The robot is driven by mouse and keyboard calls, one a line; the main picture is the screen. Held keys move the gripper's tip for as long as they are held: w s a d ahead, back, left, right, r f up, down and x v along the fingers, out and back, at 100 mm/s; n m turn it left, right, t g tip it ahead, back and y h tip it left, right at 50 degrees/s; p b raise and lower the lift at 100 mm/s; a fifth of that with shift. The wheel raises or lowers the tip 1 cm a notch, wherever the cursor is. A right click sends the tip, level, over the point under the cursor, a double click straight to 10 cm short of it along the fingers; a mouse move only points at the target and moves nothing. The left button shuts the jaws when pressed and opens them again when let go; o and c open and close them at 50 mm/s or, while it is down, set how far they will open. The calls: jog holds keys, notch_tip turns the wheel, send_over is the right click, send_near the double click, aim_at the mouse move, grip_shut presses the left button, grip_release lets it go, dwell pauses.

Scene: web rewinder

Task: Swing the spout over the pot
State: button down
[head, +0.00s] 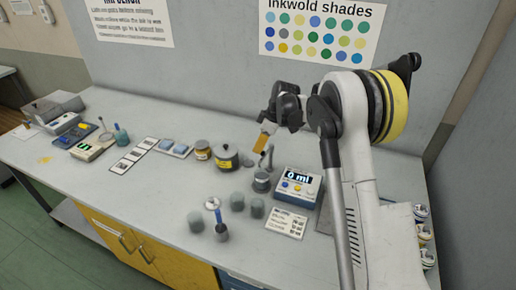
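A thin grey spout (268,157) stands at the left of a blue-and-white dispenser (298,187) whose display reads 0 ml. A dark grey pot (227,160) with a yellow label stands to the left of the spout. A small grey cup (261,182) stands close below the spout; I cannot tell whether the spout's tip is over it. My gripper (266,123) is dark and hangs above and near the spout. An amber piece shows just below it; I cannot tell whether it is a fingertip or something held. The finger opening is not clear.
Several grey cups (237,201) and a cup with a blue-handled tool (221,232) stand in front. An amber jar (202,150) is left of the pot. A printed card (286,222) lies before the dispenser. The wall rises close behind.

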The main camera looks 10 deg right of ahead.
jog(key=v, duration=1.2)
